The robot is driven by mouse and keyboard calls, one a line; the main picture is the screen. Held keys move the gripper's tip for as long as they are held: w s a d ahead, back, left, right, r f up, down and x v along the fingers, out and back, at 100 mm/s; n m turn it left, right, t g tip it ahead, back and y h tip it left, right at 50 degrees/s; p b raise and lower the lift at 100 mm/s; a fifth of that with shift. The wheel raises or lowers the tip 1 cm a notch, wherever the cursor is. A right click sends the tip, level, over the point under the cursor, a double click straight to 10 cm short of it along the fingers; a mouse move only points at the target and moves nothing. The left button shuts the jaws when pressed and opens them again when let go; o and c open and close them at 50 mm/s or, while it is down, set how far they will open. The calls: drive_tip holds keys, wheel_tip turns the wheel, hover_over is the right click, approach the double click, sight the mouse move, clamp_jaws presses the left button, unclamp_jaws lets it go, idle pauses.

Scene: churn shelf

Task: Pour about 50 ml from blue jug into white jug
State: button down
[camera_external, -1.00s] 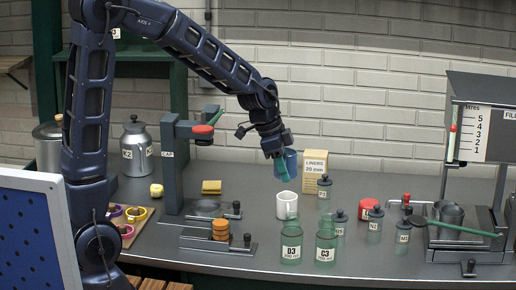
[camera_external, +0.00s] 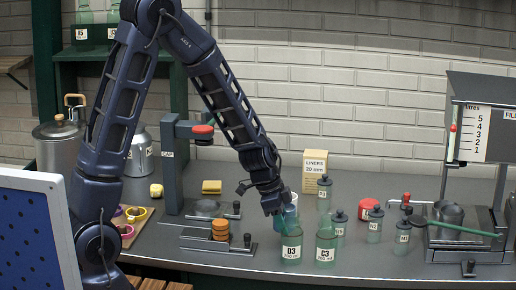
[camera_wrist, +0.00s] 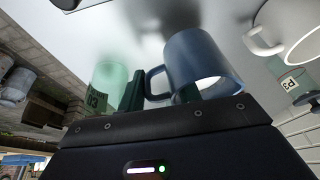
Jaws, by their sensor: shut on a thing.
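The blue jug (camera_external: 291,214) is in my gripper (camera_external: 280,222), in front of the white jug and just above or behind the D3 bottle. The white jug (camera_external: 293,197) is mostly hidden behind the blue jug in the external view. In the wrist view the white jug (camera_wrist: 298,28) is at the upper right edge, apart from the blue jug.
Green bottles D3 (camera_external: 291,250) and C3 (camera_external: 326,249) stand close in front. Small grey bottles, including one at the back (camera_external: 324,197), stand to the right. A liners box (camera_external: 314,172) is behind. The capping stand (camera_external: 171,170) is left; the filler (camera_external: 480,150) is far right.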

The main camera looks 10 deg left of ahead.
sight(284, 215)
drive_tip(key=shift+w, duration=0.1)
drive_tip(key=shift+w+a+f+g, duration=0.15)
drive_tip(key=shift+w+g, duration=0.5)
drive_tip(key=shift+g, duration=0.35)
drive_tip(key=shift+w+r+n+g, duration=0.3)
drive_tip(key=shift+w+r+g, duration=0.25)
drive_tip(key=shift+w+g, duration=0.2)
drive_tip(key=shift+w+a+r+g+p, duration=0.15)
drive_tip(key=shift+w+r+g, duration=0.4)
drive_tip(key=shift+r, duration=0.3)
drive_tip(key=shift+w+d+r+g+p, duration=0.15)
drive_tip(key=shift+w+r+g, duration=0.4)
drive_tip(key=shift+r, duration=0.3)
drive_tip(key=shift+w+a+r+g+p, duration=0.15)
drive_tip(key=shift+w+r+g, duration=0.3)
drive_tip(key=shift+r+g, duration=0.3)
drive_tip(key=shift+w+r, duration=0.1)
drive_tip(key=shift+r, duration=0.2)
drive_tip(key=shift+w+r+n+g+h+p, duration=0.4)
drive_tip(key=shift+w+r+g+p, duration=0.1)
drive_tip(key=shift+r+g+p, duration=0.25)
drive_tip(key=shift+w+f+g, duration=0.25)
drive_tip(key=shift+w+g, duration=0.1)
drive_tip(key=shift+w, duration=0.15)
drive_tip(key=shift+w+f+g+p, duration=0.2)
drive_tip(key=shift+w+g+p, duration=0.05)
drive_tip(key=shift+g+p, duration=0.3)
drive_tip(key=shift+w+a+r+n+g+h+p, duration=0.1)
drive_tip(key=shift+w+r+n+g+h+p, duration=0.3)
drive_tip(key=shift+g+p, duration=0.35)
